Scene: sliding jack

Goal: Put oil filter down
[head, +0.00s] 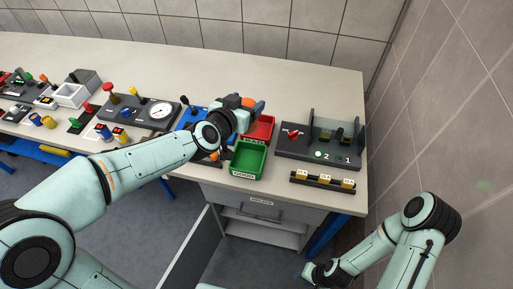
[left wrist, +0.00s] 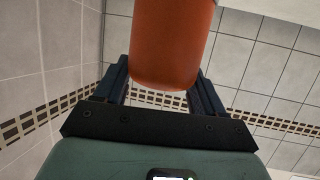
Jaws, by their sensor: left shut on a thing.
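The orange oil filter (left wrist: 172,42) is between the two dark fingers of my left gripper (left wrist: 165,92) in the left wrist view. The gripper is shut on it. In the head view my left gripper (head: 251,110) is above the bench, by the red tray, and mostly covers the filter (head: 249,102). From this angle I cannot tell how high the filter is held. The wrist view shows walls behind the filter and no surface touching it. My right arm is at the lower right, off the bench, and its gripper cannot be made out.
A red tray (head: 262,128) and an open green tray (head: 248,159) sit near the bench's front edge. To their right are a grey fixture (head: 290,153) and a black rail with yellow blocks (head: 322,181). A gauge panel (head: 137,113) and several small parts fill the left side. The back strip is clear.

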